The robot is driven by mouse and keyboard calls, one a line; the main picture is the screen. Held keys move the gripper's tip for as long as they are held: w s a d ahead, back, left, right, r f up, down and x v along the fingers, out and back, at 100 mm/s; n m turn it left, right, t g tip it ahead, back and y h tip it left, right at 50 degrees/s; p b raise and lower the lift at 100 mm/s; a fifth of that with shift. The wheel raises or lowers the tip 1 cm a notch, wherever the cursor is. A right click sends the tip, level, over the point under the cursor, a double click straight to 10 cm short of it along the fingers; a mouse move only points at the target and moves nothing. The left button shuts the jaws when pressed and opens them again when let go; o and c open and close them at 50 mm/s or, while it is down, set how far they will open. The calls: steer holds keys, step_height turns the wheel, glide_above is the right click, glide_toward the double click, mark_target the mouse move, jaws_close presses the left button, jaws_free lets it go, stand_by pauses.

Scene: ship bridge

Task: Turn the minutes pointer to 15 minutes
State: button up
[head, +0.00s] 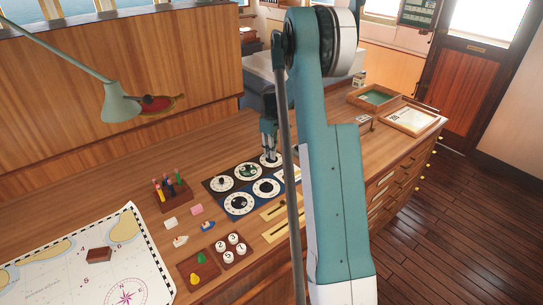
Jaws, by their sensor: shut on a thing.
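A dark panel (233,187) with three round white dials lies on the wooden desk. My gripper (270,153) points down over its right-hand dial (271,161). It is shut on the pointer at the middle of that dial; the fingers hide the pointer, so its angle cannot be told. The left dial (220,184) and middle dial (246,171) stand clear of the gripper. The dial markings are too small to read, so I cannot tell which one is labelled minutes.
A blue panel with white dials (239,202) lies in front, partly behind my arm. Slider strips (274,232), a numbered button block (230,248), a pen rack (172,190) and a chart (95,262) lie nearby. Trays (411,119) stand at the far right. A lamp (120,103) overhangs the left.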

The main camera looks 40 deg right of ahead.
steer(key=m+b, duration=0.2)
steer(key=m, duration=0.3)
steer(key=shift+m, duration=0.4)
steer(key=m+b, duration=0.2)
steer(key=m, duration=0.3)
steer(key=m+b, duration=0.1)
steer(key=m, duration=0.2)
steer(key=shift+m, duration=0.4)
steer(key=shift+d+m+b, duration=0.1)
steer(key=shift+m+b, duration=0.2)
steer(key=shift+m, duration=1.5)
steer(key=o, duration=0.9)
steer(key=shift+r, duration=0.1)
